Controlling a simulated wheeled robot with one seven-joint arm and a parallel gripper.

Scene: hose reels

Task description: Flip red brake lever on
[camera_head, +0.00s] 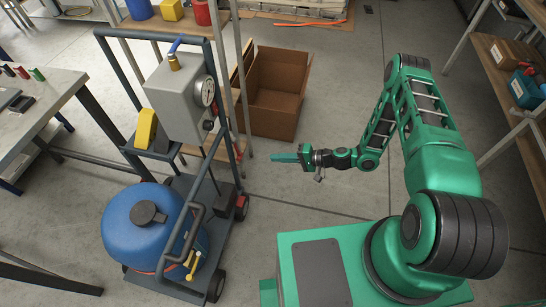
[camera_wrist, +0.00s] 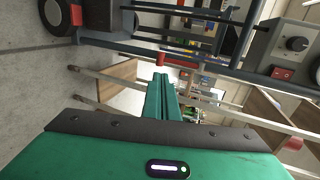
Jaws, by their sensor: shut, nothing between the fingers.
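A small red part that looks like the brake lever (camera_head: 241,201) sits by the rear right wheel of the cart (camera_head: 190,238). In the wrist view, the red piece (camera_wrist: 76,14) shows beside a dark wheel (camera_wrist: 57,18) at the upper left. It is too small to tell which way it is set. My gripper (camera_head: 275,157) is shut and empty, its green fingers pointing left toward the cart. It is right of the lever, apart from it and touching nothing. In the wrist view, the shut fingers (camera_wrist: 162,85) point up the picture.
The cart carries a blue tank (camera_head: 155,225) and a grey box with a gauge (camera_head: 180,95). An open cardboard box (camera_head: 272,95) stands behind my gripper. A workbench (camera_head: 40,100) is at the left, and shelves (camera_head: 515,70) at the right. Floor between cart and arm is clear.

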